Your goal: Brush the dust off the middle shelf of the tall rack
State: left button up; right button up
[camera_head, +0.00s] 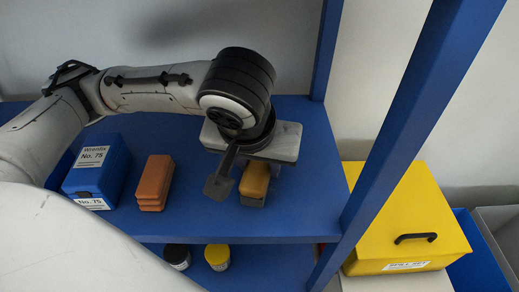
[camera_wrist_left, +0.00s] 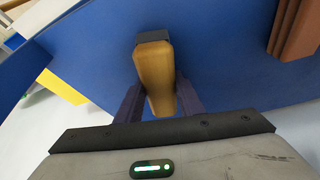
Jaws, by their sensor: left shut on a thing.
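A brush with a tan-yellow handle block (camera_head: 255,182) and a dark grey end is in my left gripper, over the blue middle shelf (camera_head: 310,190) of the rack. In the left wrist view the brush (camera_wrist_left: 155,72) lies between the two dark fingers of my left gripper (camera_wrist_left: 159,100), which is shut on it. The brush's dark end (camera_wrist_left: 153,38) points away from the gripper, close to the shelf; whether it touches cannot be told. No dust can be made out on the visible shelf surface. My right gripper is not in view.
On the shelf, left of the brush, stand a stack of orange-brown blocks (camera_head: 154,183) and a blue labelled bin (camera_head: 98,172). Blue rack posts (camera_head: 400,110) rise at the right. Two small jars (camera_head: 217,257) stand below. A yellow box (camera_head: 415,215) is outside the rack.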

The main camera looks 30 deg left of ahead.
aim_at(259, 180)
pick_arm(q)
jog(key=shift+s+d+p, duration=0.45)
jog(key=shift+s+p, duration=0.25)
jog(key=shift+s, duration=0.1)
jog(key=shift+s+d+p, duration=0.35)
jog(key=shift+s+d, duration=0.2)
jog(key=shift+s, duration=0.35)
jog(key=shift+w+r, duration=0.15)
jog(key=shift+r, duration=2.9)
